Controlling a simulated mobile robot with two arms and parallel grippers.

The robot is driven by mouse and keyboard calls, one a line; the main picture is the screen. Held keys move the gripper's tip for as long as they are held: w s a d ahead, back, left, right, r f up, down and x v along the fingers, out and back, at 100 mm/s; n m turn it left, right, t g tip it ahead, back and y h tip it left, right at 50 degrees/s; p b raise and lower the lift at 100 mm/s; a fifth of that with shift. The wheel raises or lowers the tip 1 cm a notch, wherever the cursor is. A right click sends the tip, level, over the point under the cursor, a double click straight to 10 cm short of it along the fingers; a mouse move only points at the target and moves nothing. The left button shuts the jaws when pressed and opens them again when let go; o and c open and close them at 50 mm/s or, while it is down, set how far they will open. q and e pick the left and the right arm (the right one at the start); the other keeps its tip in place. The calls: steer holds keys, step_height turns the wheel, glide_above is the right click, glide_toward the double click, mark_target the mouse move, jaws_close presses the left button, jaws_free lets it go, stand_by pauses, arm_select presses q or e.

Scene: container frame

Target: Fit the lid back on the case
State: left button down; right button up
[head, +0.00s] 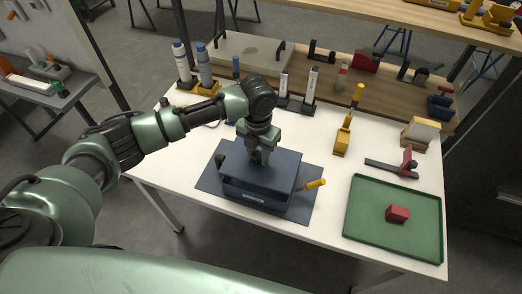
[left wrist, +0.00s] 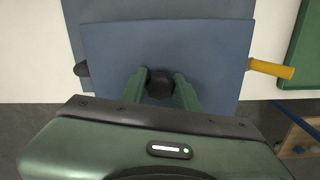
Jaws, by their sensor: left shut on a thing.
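The dark blue case (head: 254,194) stands on a blue-grey mat on the white table in the head view. Its flat blue lid (head: 283,165) lies over the top of the case; I cannot tell whether it is fully seated. In the left wrist view the lid (left wrist: 215,55) fills the middle, with a dark round knob (left wrist: 160,84) at its centre. My left gripper (head: 259,157) is above the lid, shut on the knob, and its two fingers (left wrist: 160,90) flank it. A yellow handle (head: 315,184) sticks out at the case's right side. My right gripper is not in view.
A green tray (head: 363,236) with a red block (head: 397,214) stands at the right. White bottles (head: 204,66) stand at the back left. The blue-grey mat (head: 210,180) shows around the case.

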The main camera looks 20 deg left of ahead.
mark_target(258, 163)
arm_select(q)
steer(key=shift+a, duration=0.2)
steer(key=shift+d+r+p, duration=0.1)
steer(key=shift+d+p, duration=0.1)
steer(key=shift+p, duration=0.1)
steer(key=shift+f+b, duration=0.3)
steer(key=shift+f, duration=0.3)
steer(key=shift+f+b, duration=0.75)
steer(key=shift+f, duration=0.8)
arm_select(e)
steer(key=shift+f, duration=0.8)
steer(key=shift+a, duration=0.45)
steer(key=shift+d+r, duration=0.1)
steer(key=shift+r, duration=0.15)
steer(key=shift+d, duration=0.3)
